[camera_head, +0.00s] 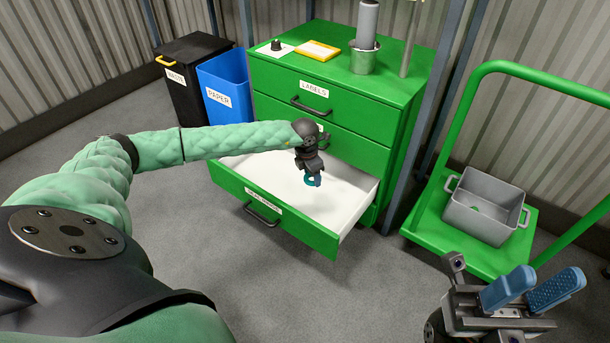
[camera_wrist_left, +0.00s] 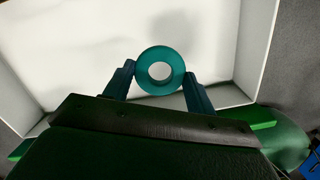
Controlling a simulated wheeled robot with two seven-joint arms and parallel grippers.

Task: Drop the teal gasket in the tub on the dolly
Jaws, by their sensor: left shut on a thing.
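The teal gasket (camera_wrist_left: 160,53) is a thick ring, gripped between the two blue fingertips of my left gripper (camera_wrist_left: 159,74) in the left wrist view. In the head view my left gripper (camera_head: 312,177) points down over the open drawer (camera_head: 262,208), with the gasket (camera_head: 308,181) at its tips. It appears held above the white drawer floor. The grey tub (camera_head: 487,222) stands on the green dolly (camera_head: 430,231) at the right. My right gripper (camera_head: 548,279) is at the lower right, its blue fingers apart with nothing between them.
A blue paper bin (camera_head: 225,90) and a black waste bin (camera_head: 190,75) stand left. The dolly's green handle (camera_head: 520,68) arches beside the tub. Floor between drawer and dolly is clear.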

